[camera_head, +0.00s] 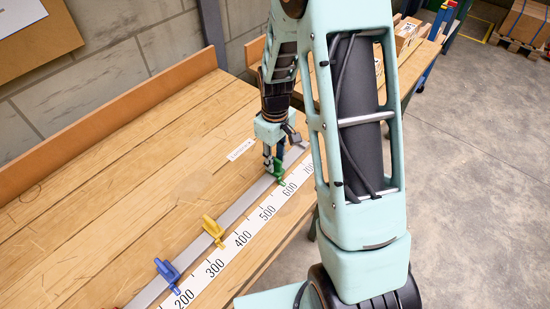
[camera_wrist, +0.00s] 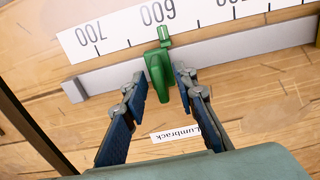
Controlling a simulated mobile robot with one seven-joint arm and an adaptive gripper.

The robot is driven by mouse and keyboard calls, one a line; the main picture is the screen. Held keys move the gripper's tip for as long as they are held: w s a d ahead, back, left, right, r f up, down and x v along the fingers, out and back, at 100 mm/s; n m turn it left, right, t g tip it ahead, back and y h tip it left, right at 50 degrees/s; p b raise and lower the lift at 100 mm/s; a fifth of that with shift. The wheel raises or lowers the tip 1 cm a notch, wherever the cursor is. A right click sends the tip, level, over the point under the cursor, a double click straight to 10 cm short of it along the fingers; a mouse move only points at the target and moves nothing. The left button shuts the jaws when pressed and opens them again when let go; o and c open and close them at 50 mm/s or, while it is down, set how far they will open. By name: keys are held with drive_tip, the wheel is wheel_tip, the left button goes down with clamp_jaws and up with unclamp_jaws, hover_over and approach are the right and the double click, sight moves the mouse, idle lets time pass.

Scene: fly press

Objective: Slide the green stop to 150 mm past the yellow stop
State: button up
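The green stop (camera_head: 279,171) sits on the grey rail at the far part of the scale. In the wrist view, the green stop (camera_wrist: 160,72) has its pointer close to the 600 mark. My gripper (camera_head: 273,163) is down at the green stop. In the wrist view, the fingers of my gripper (camera_wrist: 161,82) stand on either side of the green stop, with a narrow gap at the left finger. The right finger is very close to it.
A blue stop (camera_head: 167,272) sits on the rail (camera_head: 192,256) near 200. The white scale (camera_head: 230,257) runs along the rail, whose end (camera_wrist: 75,90) shows beyond 700. A "Lumbrack" label (camera_wrist: 178,134) lies on the wooden bench. The rail between the yellow and green stops is clear.

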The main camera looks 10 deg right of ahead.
clamp_jaws()
idle(0.3)
drive_tip(key=s+a, duration=0.4)
drive_tip(key=a, duration=0.1)
drive_tip(key=s+a+b, duration=0.1)
drive_tip(key=a, duration=0.2)
drive_tip(key=shift+s+a, duration=0.1)
drive_tip(key=shift+s, duration=0.3)
unclamp_jaws()
